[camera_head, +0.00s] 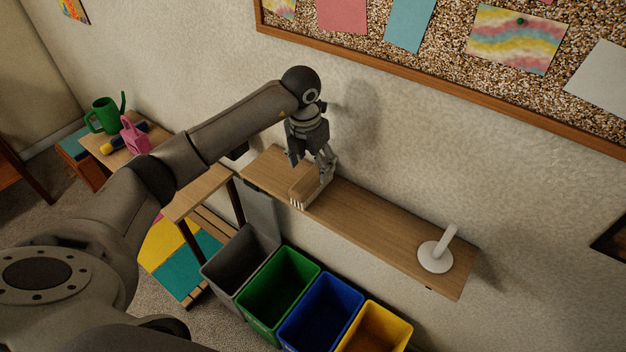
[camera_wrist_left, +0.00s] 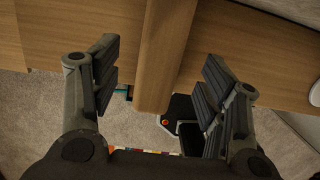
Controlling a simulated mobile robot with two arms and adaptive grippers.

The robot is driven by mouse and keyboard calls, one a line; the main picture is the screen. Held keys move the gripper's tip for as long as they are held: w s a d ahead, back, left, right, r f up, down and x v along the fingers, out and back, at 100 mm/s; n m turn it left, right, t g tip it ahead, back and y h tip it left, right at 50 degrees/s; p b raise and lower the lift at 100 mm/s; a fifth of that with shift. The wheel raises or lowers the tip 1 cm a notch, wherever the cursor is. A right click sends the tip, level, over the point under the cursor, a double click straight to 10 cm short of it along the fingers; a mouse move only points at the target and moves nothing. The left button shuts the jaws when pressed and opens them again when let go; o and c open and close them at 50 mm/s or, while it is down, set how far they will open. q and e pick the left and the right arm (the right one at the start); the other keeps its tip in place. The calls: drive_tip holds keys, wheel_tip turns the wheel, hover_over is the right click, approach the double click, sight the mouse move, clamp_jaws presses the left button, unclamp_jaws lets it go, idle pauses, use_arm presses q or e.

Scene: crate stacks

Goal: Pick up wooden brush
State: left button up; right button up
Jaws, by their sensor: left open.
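The wooden brush (camera_head: 304,189) lies on the wooden wall shelf (camera_head: 380,226), near the shelf's left end, with pale bristles at its front end. My left gripper (camera_head: 311,172) is just above the brush, pointing down. In the left wrist view, the brush (camera_wrist_left: 165,50) runs between the two spread fingers of my left gripper (camera_wrist_left: 158,85). There is a gap on each side of it, wider on the left near the fingertips. The gripper is open and holds nothing. My right gripper is in neither view.
A white stand-like object (camera_head: 436,256) is near the shelf's right end. Grey, green (camera_head: 279,290), blue and yellow bins stand below the shelf. A cork board (camera_head: 440,50) hangs on the wall above. A side table with a green watering can (camera_head: 103,116) is at the left.

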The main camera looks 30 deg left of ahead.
sight(313, 174)
use_arm(q)
wheel_tip(313, 174, down, 4)
drive_tip(key=shift+d+r+p, duration=0.1)
drive_tip(key=shift+r+p, duration=0.05)
drive_tip(key=shift+p, duration=0.6)
drive_tip(key=shift+w+f, duration=0.15)
drive_tip(key=shift+f, duration=0.3)
drive_tip(key=c, duration=1.3)
drive_tip(key=shift+o, duration=0.2)
drive_tip(key=shift+r, duration=0.1)
drive_tip(key=shift+r, duration=0.4)
wheel_tip(313, 174, up, 2)
drive_tip(key=shift+r+b, duration=0.2)
drive_tip(key=shift+b, duration=0.2)
drive_tip(key=s+d+r+b, duration=0.3)
drive_tip(key=s+d+r, duration=0.3)
drive_tip(key=s+r, duration=0.3)
drive_tip(key=s, duration=0.3)
drive_tip(key=shift+s+r+b, duration=0.3)
drive_tip(key=shift+r+b, duration=0.05)
